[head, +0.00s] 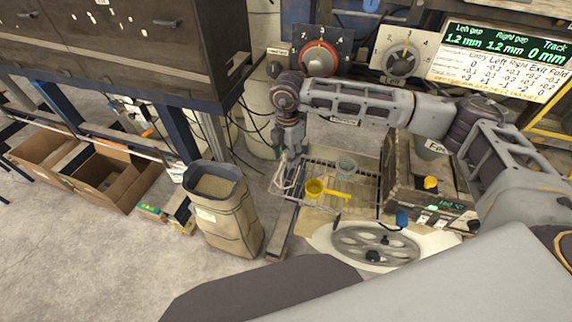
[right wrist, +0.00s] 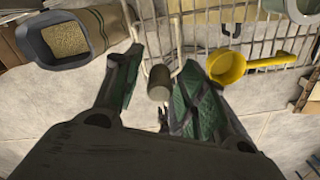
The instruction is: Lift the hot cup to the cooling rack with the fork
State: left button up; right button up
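My right gripper (head: 288,152) hangs at the left end of the wire rack (head: 362,205). In the right wrist view its fingers (right wrist: 158,88) are apart. A fork with pale wire prongs and a short grey-brown grip (right wrist: 158,82) shows between them, with gaps on both sides; its prongs also show in the head view (head: 283,182). Another grey-green cup (head: 432,150) sits in the top of the heater box (head: 440,190), partly hidden by my arm. Which cup is hot is unclear. My left gripper is out of view.
A yellow scoop (head: 316,188) lies on the rack. An open sack of granules (head: 225,225) stands to its left. A round handwheel (head: 374,245) is in front. Knob panels (head: 318,55) and a readout board (head: 505,50) stand behind.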

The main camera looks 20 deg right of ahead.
grip_shut()
jog(key=shift+r, duration=0.1)
jog(key=shift+r+b, duration=1.1)
jog(key=shift+r, duration=3.8)
